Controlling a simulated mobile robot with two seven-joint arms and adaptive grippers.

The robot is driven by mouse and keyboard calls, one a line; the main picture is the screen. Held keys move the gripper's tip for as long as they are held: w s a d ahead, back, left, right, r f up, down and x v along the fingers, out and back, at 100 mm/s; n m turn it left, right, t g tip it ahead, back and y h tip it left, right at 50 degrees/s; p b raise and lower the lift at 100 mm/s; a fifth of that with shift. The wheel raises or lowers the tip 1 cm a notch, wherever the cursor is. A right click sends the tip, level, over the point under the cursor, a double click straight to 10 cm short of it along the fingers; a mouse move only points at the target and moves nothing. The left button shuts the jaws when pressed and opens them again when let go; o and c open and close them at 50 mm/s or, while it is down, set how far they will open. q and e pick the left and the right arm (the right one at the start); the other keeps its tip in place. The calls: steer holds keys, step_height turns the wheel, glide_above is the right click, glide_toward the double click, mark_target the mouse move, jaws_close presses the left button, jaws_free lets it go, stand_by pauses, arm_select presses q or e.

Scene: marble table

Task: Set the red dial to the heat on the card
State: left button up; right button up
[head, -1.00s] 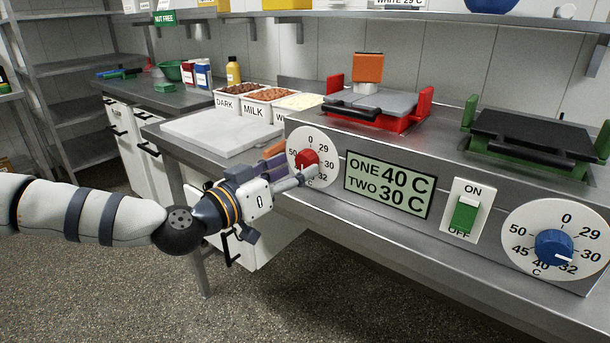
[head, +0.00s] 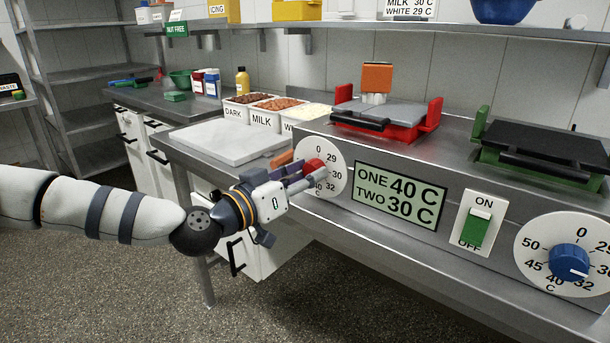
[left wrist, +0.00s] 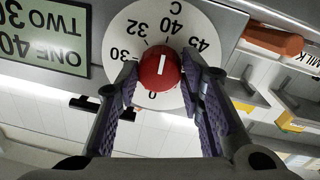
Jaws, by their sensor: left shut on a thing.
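The red dial (head: 315,168) sits on its white numbered plate (head: 337,160) on the metal front panel, partly hidden by my left gripper (head: 307,178) in the head view. The left wrist view, upside down, shows the red dial (left wrist: 158,72) between my two purple-padded fingers, which are shut on it. Its white mark points up the picture, between 32 and 40 and nearer 40; I cannot tell if it is exactly on 40. The green card (head: 400,196) reads ONE 40 C, TWO 30 C. My right gripper is not in view.
A green ON/OFF switch (head: 479,228) and a blue dial (head: 569,260) are on the same panel at right. A red press (head: 386,120) and a green press (head: 540,150) stand above. Chocolate tubs (head: 265,110) and a pale board (head: 225,143) lie behind.

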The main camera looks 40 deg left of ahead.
arm_select(q)
steer(key=n, duration=0.4)
steer(key=shift+f, duration=0.15)
steer(key=shift+n+b, duration=0.35)
steer(key=shift+n, duration=1.75)
steer(key=shift+d, duration=0.1)
steer(key=o, duration=1.2)
steer(key=shift+c, duration=0.2)
steer(key=s, duration=0.7)
steer(key=shift+s+a, duration=0.3)
steer(key=shift+a, duration=0.15)
steer(key=shift+f, duration=0.1)
